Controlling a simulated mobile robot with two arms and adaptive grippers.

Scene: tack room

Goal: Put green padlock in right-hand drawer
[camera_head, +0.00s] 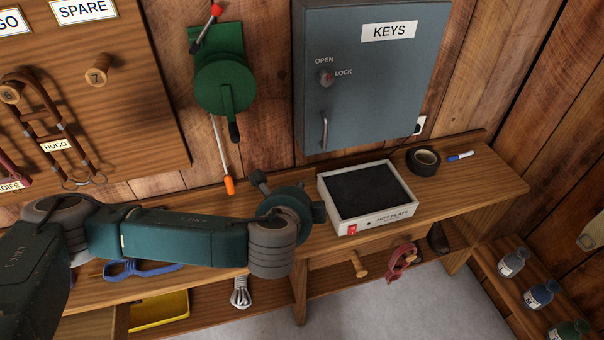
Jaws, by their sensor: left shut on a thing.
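My left arm comes in from the left and reaches over the bench (440,190). My left gripper (262,184) is at the arm's end, left of the hot plate, and shows only as a small dark part behind the wrist. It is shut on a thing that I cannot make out. I cannot pick out the green padlock in this view. At the bottom left, a wooden drawer or bench part (113,322) shows at the picture's edge, partly behind my arm. My right gripper is not in view.
A white hot plate (377,219) and a roll of black tape (423,160) stand on the bench. The grey key cabinet (370,85) and a green crank device (223,82) are on the wall. A yellow tray (160,310) is below. Bottles (540,293) stand at right.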

